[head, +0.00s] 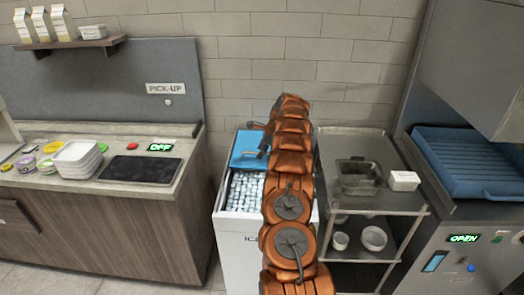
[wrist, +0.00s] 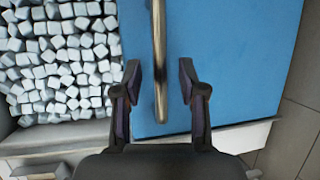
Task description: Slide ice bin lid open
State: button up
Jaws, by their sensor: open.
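The white ice bin (head: 238,252) stands low between the counter and the wire-legged cart. Its blue lid (head: 244,153) covers the back part, and ice cubes (head: 243,190) show in front of it. In the wrist view the blue lid (wrist: 235,60) fills the right and the ice cubes (wrist: 60,60) the left. A metal bar handle (wrist: 159,50) runs along the lid. My gripper (wrist: 160,78) is open, with the lower end of the handle between its fingers and a gap on both sides. My arm hides the bin's right part in the head view.
A counter (head: 150,200) with stacked white containers (head: 78,155) and a dark panel (head: 140,169) is at left. At right, a metal cart (head: 410,207) holds a dark pan (head: 360,178). A machine with a blue tray (head: 470,160) stands beyond it.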

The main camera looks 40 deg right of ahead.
jog(key=shift+r, duration=0.1)
jog(key=v, duration=1.1)
jog(key=shift+s+r, duration=0.15)
jog(key=shift+r, duration=0.25)
